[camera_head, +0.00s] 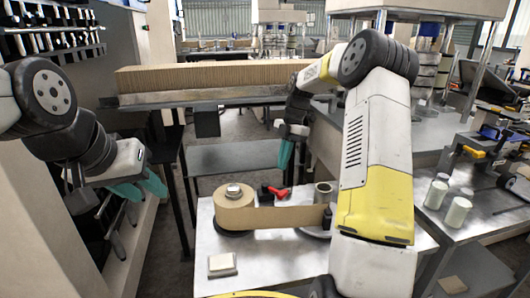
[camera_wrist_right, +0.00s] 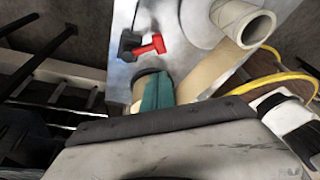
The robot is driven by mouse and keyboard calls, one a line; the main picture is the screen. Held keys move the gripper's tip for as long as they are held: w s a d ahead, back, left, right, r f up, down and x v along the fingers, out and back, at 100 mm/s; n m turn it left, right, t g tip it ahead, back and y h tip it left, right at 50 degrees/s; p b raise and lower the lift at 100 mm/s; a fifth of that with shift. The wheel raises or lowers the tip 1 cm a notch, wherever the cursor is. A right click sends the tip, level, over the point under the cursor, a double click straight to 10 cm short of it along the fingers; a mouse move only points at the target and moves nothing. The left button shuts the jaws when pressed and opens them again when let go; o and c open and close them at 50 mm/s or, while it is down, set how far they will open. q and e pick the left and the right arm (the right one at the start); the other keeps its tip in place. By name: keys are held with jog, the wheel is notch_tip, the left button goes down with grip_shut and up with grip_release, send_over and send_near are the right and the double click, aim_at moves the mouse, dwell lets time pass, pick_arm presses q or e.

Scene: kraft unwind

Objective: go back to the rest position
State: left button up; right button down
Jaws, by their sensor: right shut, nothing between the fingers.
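My left gripper (camera_head: 142,188), with teal fingers, hangs at the left in the head view, clear of the table. The frames do not show whether its fingers are apart. My right gripper (camera_head: 286,153) points down above the far side of the metal table, behind my large white and yellow right arm. Its teal fingers (camera_wrist_right: 157,92) are shut and empty in the right wrist view. The kraft paper roll (camera_head: 234,210) stands on the table, with a strip (camera_head: 285,216) running right, towards a grey cylinder (camera_head: 323,192). My right arm hides part of the table's right side.
A red-handled tool (camera_head: 275,191) lies behind the strip; it also shows in the right wrist view (camera_wrist_right: 148,45). A pale square block (camera_head: 222,264) lies at the front left. A corrugated stack (camera_head: 215,75) sits behind. White cylinders (camera_head: 457,214) stand on the right bench.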

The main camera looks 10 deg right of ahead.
jog(key=s+a+r+m+t+h, duration=0.2)
jog(key=s+a+r+m+t, duration=0.15)
jog(key=s+r+m, duration=0.85)
jog(key=s+a+r+m+t+y, duration=0.1)
jog(key=s+m+t, duration=0.4)
jog(key=s+m, duration=0.7)
jog(key=s, duration=0.5)
jog(key=shift+m, duration=0.3)
jog(key=shift+r, duration=0.1)
